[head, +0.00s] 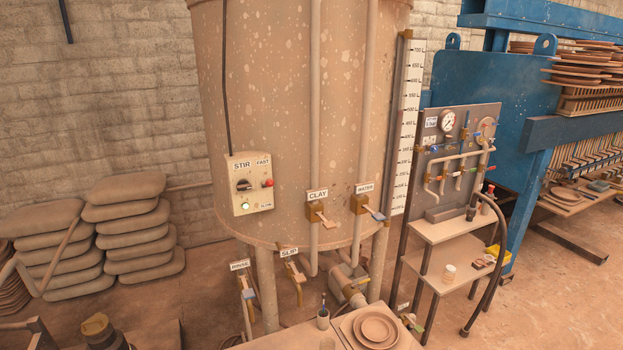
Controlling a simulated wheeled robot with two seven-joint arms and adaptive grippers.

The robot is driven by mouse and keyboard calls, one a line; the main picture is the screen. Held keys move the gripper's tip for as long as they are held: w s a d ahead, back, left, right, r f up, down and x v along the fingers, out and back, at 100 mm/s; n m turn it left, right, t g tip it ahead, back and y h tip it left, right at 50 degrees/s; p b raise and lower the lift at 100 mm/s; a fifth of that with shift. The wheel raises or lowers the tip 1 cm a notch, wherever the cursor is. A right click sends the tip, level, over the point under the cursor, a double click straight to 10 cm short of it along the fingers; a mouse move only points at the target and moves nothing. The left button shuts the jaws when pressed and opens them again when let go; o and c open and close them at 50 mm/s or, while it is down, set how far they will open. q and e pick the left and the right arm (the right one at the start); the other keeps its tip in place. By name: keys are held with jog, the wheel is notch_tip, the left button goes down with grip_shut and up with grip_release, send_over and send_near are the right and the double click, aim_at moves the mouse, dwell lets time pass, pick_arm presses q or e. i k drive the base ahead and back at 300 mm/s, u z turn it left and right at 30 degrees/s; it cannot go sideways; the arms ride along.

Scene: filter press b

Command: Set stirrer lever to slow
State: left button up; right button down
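The stirrer control box (250,184) is a cream panel on the front of the large speckled tank, labelled STIR and FAST. A dark lever pivot (243,185) sits on its left half. A red knob (268,183) stands out on the right half, below the word FAST; it looks like the lever's end, but the link between them is too small to tell. A pale round lamp or button (244,204) is below the pivot. No "slow" label is readable. Neither of my grippers is in view.
A table with stacked plates (374,328) is in front. Filled sacks (130,225) lie left. A gauge panel (458,155) and blue press (500,80) stand right.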

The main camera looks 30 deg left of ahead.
aim_at(269, 183)
jog(key=z, duration=0.15)
jog(key=i, duration=0.7)
jog(key=u, duration=0.55)
jog(key=i, duration=0.5)
jog(key=u, duration=0.5)
